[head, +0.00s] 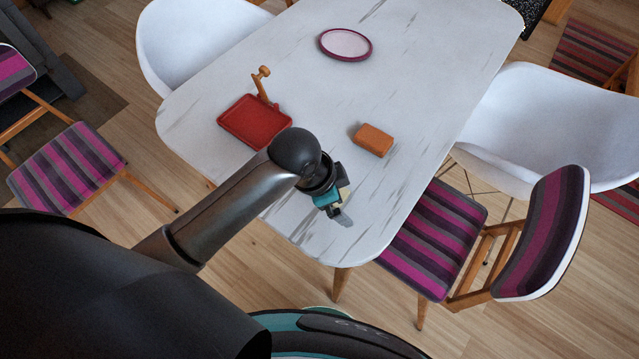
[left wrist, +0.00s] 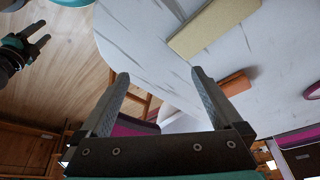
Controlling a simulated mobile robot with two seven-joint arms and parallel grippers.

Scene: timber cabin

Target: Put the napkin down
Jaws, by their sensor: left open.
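A flat beige slab (left wrist: 215,25), which may be the folded napkin, lies at the tabletop in the left wrist view. In the head view only a small beige patch (head: 343,188) shows beside my left gripper, which mostly covers it. My left gripper (head: 338,212) is over the near end of the table. In the left wrist view its two fingers (left wrist: 160,78) stand apart with nothing between them, and the slab is beyond the fingertips. My right gripper (left wrist: 38,40) shows at the left of that view, its fingers apart and empty.
The white marble table (head: 420,100) bears a red tray (head: 255,122), a wooden peg-like piece (head: 262,84), an orange-brown block (head: 373,139) and a pink-rimmed plate (head: 345,44). White chairs and a striped chair (head: 435,235) stand close around it. The tabletop right of the block is clear.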

